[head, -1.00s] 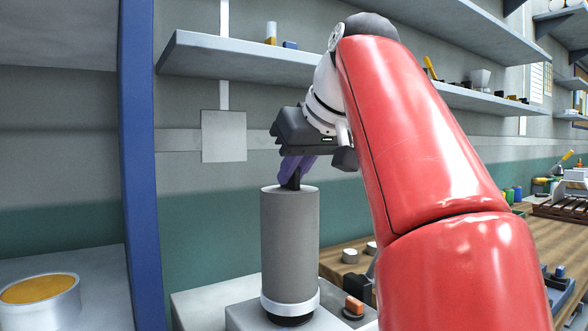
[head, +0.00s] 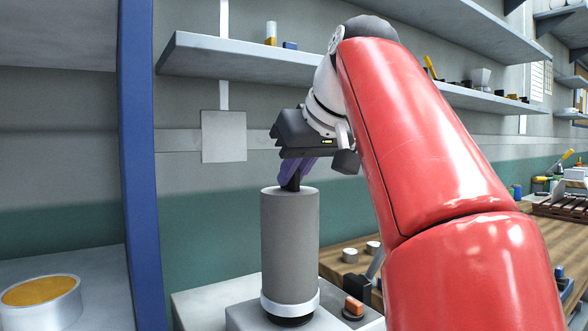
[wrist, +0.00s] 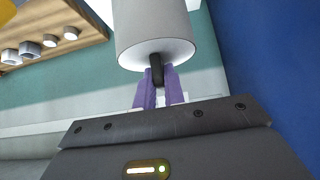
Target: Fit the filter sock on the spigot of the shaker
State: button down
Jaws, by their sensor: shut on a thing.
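The filter sock, as I take it, is the upright grey cylinder (head: 290,245) with a pale ring round its lower end and a black stem on top. It stands on a short black round part (head: 290,320), apparently the spigot, on the light grey shaker housing (head: 245,318). How far the ring sits over the spigot I cannot tell. My gripper (head: 293,178) is above the cylinder, its purple fingers shut on the black stem. In the wrist view the cylinder (wrist: 155,35) and its stem (wrist: 156,68) show between the fingers; the spigot is hidden there.
An orange-topped switch (head: 353,306) is right of the cylinder. A blue post (head: 140,170) and a round tub with orange contents (head: 42,300) are at left. Shelves (head: 235,58) hang behind my arm. A wooden bench (head: 345,264) with small pots is at right.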

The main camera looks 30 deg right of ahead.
jog(key=shift+f+b, duration=1.05)
jog(key=shift+f, duration=0.2)
jog(key=c, duration=1.4)
grip_release()
jog(key=shift+r, duration=0.1)
jog(key=p+v, duration=0.3)
jog(key=v, duration=0.4)
jog(key=shift+s+r, duration=0.3)
